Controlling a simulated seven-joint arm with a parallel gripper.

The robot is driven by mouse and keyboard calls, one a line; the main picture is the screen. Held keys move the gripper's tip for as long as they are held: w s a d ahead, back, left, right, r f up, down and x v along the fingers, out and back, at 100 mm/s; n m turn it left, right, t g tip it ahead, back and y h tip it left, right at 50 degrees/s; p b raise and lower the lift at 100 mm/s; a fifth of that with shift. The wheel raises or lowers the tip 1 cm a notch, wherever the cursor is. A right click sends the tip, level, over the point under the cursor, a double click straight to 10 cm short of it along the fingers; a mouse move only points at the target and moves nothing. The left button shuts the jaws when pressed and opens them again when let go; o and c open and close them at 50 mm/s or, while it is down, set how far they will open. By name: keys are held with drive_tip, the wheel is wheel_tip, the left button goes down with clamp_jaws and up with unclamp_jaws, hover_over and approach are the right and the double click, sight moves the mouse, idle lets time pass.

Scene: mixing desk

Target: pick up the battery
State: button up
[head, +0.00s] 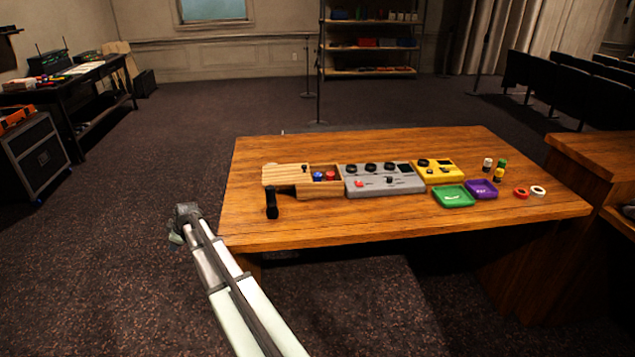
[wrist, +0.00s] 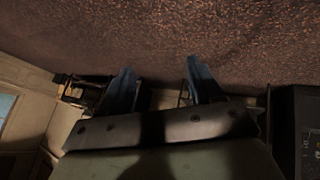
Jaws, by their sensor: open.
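No cylinder shows in the wrist view.
A wooden box (head: 318,189) with a black handle, a grey panel (head: 380,180) and a yellow panel (head: 437,171) line the table. The front tabletop is clear.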

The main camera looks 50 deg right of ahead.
drive_tip(key=w+d+r+n+t+h, duration=0.1)
drive_tip(key=w+d+r, duration=0.1)
drive_tip(key=d+r, duration=0.55)
drive_tip(key=w+d+r+t, duration=0.1)
drive_tip(key=w+d+r, duration=0.2)
drive_tip(key=d+r, duration=0.4)
wheel_tip(320, 180, up, 7)
drive_tip(key=g+y, duration=0.1)
drive_tip(key=g, duration=0.1)
hover_over(318, 174)
drive_tip(key=w+a, duration=0.9)
drive_tip(key=w, duration=0.5)
drive_tip(key=shift+s+d, duration=0.15)
drive_tip(key=s+d+r+m+g+y, duration=0.1)
drive_tip(key=s+d+y, duration=0.1)
drive_tip(key=s+d, duration=0.6)
drive_tip(key=s+d+r+g+y, duration=0.1)
drive_tip(key=s+d, duration=0.3)
drive_tip(key=s, duration=0.7)
drive_tip(key=x, duration=0.7)
drive_tip(key=shift+s+f, duration=0.15)
drive_tip(key=shift+f, duration=0.4)
drive_tip(key=shift+x, duration=3.05)
drive_tip(key=shift+d, duration=0.15)
